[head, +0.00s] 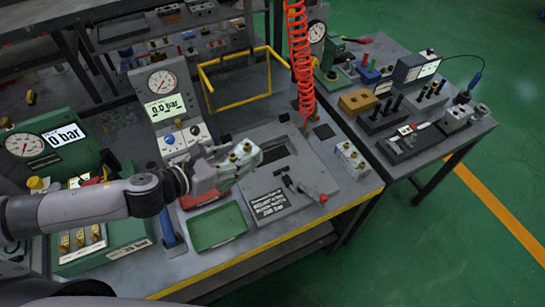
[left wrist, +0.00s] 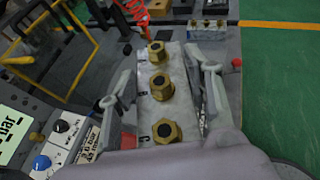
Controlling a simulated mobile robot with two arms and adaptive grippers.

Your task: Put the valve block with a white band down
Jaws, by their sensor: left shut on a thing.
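My left gripper (head: 250,160) is shut on a pale valve block (head: 238,155) with brass hex fittings on top. In the left wrist view the valve block (left wrist: 158,105) lies between the two fingers, with three brass fittings in a row and a letter C near the closest one. I cannot make out a white band on it. The gripper is over the left part of the grey plate (head: 310,165) on the bench; the gap beneath the block is hidden. Another pale valve block (head: 350,160) with brass fittings sits on the bench at the right. My right gripper is not in view.
A green tray (head: 217,227) lies at the bench's front. A black label sign (head: 268,204) and a lever with a red tip (head: 310,190) are on the plate. A gauge panel (head: 165,105) stands behind, and a red coiled hose (head: 301,60) hangs at the back.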

